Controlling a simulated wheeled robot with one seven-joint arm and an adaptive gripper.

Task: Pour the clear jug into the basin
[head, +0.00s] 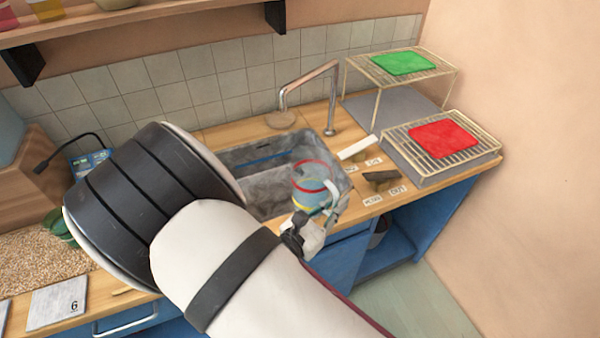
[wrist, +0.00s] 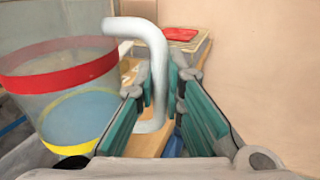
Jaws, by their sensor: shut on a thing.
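The clear jug (head: 309,182) has a red band near its rim, a yellow band low down and a white handle. It holds bluish liquid. In the wrist view the jug (wrist: 65,85) is at the left, and its handle (wrist: 155,75) stands between my fingers. My gripper (head: 301,226) is shut on the handle; its teal finger pads also show in the wrist view (wrist: 160,115). The jug looks close to upright. The grey basin (head: 262,200) is set into the counter, and the jug is over or in front of its right end. I cannot tell its height.
A metal tap (head: 332,100) stands behind the basin. Wire racks with a green cloth (head: 402,63) and a red cloth (head: 444,136) are at the right. A dark object (head: 381,176) and small labels lie right of the basin. Grain (head: 40,262) fills the left side.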

